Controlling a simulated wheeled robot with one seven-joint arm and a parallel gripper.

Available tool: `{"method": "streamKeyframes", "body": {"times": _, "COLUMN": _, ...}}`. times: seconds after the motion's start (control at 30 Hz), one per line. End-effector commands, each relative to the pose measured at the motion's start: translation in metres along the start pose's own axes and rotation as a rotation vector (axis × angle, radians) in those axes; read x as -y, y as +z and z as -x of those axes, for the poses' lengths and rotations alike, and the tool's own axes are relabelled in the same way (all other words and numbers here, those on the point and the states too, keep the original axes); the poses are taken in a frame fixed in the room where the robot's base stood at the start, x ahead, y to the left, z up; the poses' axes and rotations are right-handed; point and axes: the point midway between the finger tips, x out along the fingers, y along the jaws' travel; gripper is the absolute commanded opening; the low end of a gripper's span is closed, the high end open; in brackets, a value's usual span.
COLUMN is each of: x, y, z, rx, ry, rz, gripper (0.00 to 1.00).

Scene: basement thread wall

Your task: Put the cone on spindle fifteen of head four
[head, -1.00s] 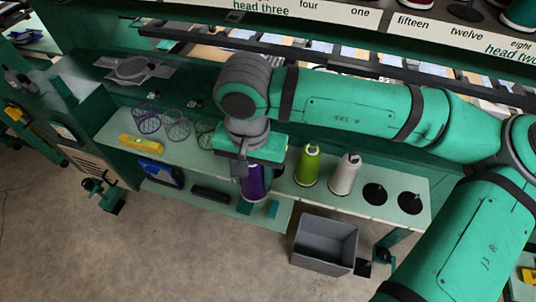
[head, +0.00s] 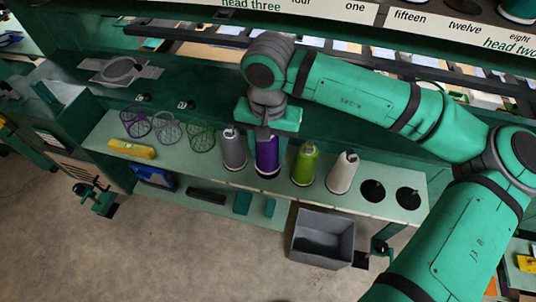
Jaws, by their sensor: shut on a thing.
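A purple cone (head: 267,160) is upright in my gripper (head: 266,133), which is shut on its top from above. The purple cone is in line with the shelf row, between a grey cone (head: 233,152) and a lime green cone (head: 305,164). I cannot tell whether its base touches the shelf. A white cone (head: 342,172) stands to the right of the green one. No label reading head four shows, and the spindle fifteen of that head is not in view.
The shelf (head: 330,201) also carries two empty dark round holders (head: 390,193), wire baskets (head: 168,131) and a yellow object (head: 131,149). A grey bin (head: 322,240) stands in front on the floor. Labels (head: 300,10) run along the top rail.

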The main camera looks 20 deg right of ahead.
Motion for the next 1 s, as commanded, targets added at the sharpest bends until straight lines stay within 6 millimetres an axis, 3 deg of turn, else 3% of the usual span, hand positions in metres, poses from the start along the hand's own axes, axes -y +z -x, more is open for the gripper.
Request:
{"method": "streamKeyframes", "body": {"times": 0.13, "x": 0.004, "y": -0.013, "z": -0.017, "rx": 0.001, "ry": 0.0, "rz": 0.001, "gripper": 0.13}}
{"method": "streamKeyframes", "body": {"times": 0.47, "x": 0.006, "y": -0.023, "z": -0.029, "rx": 0.001, "ry": 0.0, "rz": 0.002, "gripper": 0.13}}
{"method": "streamKeyframes", "body": {"times": 0.7, "x": 0.006, "y": -0.025, "z": -0.06, "rx": 0.002, "ry": 0.0, "rz": 0.002, "gripper": 0.13}}
{"method": "streamKeyframes", "body": {"times": 1.0, "x": 0.006, "y": -0.026, "z": -0.063, "rx": -0.001, "ry": 0.0, "rz": 0.002, "gripper": 0.13}}
